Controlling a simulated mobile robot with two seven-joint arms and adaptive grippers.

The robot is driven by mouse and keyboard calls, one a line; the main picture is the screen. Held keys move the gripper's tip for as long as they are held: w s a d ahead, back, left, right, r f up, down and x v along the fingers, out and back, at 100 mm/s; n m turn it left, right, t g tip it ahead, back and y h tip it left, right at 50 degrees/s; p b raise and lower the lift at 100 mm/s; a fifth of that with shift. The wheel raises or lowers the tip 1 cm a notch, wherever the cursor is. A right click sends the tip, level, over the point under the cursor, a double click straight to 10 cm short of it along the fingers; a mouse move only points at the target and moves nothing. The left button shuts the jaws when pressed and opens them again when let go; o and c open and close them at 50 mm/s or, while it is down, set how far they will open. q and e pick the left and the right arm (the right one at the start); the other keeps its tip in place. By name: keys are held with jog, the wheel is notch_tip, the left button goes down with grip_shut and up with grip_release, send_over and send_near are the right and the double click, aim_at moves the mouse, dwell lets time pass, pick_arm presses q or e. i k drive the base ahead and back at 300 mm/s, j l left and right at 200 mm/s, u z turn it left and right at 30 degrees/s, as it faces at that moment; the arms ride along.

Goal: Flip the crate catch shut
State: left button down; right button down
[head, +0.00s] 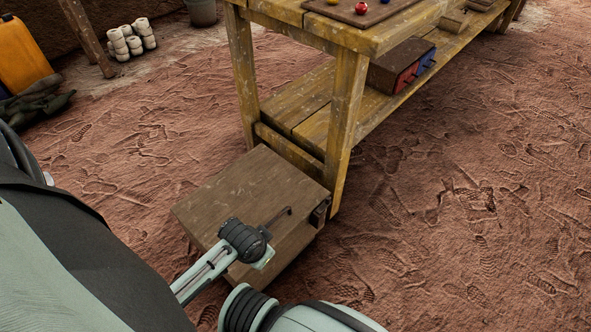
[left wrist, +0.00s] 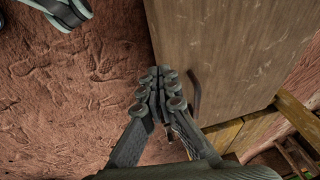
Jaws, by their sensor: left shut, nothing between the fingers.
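The crate (head: 245,185) is a brown wooden box with a flat, worn top, standing on the ground against the bench leg. In the left wrist view this bar (left wrist: 196,92) lies against the crate's wood (left wrist: 235,50), close to one edge. My left gripper (left wrist: 161,85) is shut and empty, its fingertips just left of the bar; I cannot tell if they touch it. My pale arm hides part of the crate top in the head view. My right gripper is not seen.
A yellow wooden bench (head: 350,100) stands right behind the crate, its leg close to the crate's right corner. A dark box with red and blue fronts (head: 400,72) sits on its lower shelf. Open reddish ground (head: 450,240) lies to the right.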

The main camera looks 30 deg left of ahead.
aim_at(328, 202)
jog(key=i+l+u, duration=0.15)
jog(key=u, duration=0.25)
jog(key=i+l+u, duration=0.15)
jog(key=u, duration=0.2)
jog(key=i+l+u, duration=0.1)
jog(key=u, duration=0.3)
jog(key=l+u, duration=0.4)
